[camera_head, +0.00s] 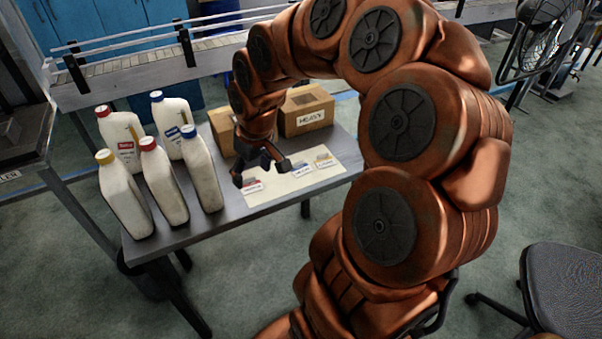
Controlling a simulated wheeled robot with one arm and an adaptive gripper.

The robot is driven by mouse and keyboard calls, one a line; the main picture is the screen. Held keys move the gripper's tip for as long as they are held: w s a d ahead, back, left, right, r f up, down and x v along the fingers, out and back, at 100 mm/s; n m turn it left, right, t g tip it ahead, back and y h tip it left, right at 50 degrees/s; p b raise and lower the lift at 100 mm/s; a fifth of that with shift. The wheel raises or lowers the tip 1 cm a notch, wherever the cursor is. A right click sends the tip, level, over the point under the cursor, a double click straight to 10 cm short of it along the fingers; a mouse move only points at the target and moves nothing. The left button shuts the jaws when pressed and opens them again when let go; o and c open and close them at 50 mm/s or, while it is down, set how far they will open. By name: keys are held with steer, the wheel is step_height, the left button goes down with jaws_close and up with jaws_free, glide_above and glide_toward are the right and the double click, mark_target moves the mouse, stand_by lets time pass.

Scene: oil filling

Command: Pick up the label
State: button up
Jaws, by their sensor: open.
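Several small labels lie in a row on a pale sheet (268,194) on the grey table. A label with a red band (253,187) is at the left, one with a blue band (301,170) is in the middle, and one with a yellow band (323,160) is at the right. My gripper (262,179) is open and points down just above the left part of the sheet, close to the red label. It partly covers that area. I cannot tell whether the fingers touch the sheet. Nothing shows between them.
Several white bottles with red, blue and yellow caps (123,190) stand on the table's left half. A cardboard box marked HEAVY (305,112) and another box (222,130) are behind my gripper. A conveyor (140,72) runs behind the table; a chair (565,290) is at right.

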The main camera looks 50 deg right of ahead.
steer(key=w+d+f+m+t+b, duration=0.1)
steer(key=w+d+f, duration=0.15)
steer(key=d, duration=0.45)
steer(key=w+d+f+m+t+b, duration=0.1)
steer(key=w+d+f, duration=0.15)
steer(key=d, duration=0.35)
steer(key=h, duration=0.1)
glide_toward(298, 164)
steer(key=shift+a+m, duration=0.25)
steer(key=shift+m, duration=0.05)
steer(key=shift+d+f+h, duration=0.15)
steer(key=shift+f+h, duration=0.05)
steer(key=shift+h, duration=0.1)
steer(key=shift+p+x, duration=1.05)
steer(key=shift+x, duration=2.65)
steer(key=c, duration=0.8)
steer(key=shift+o, duration=0.2)
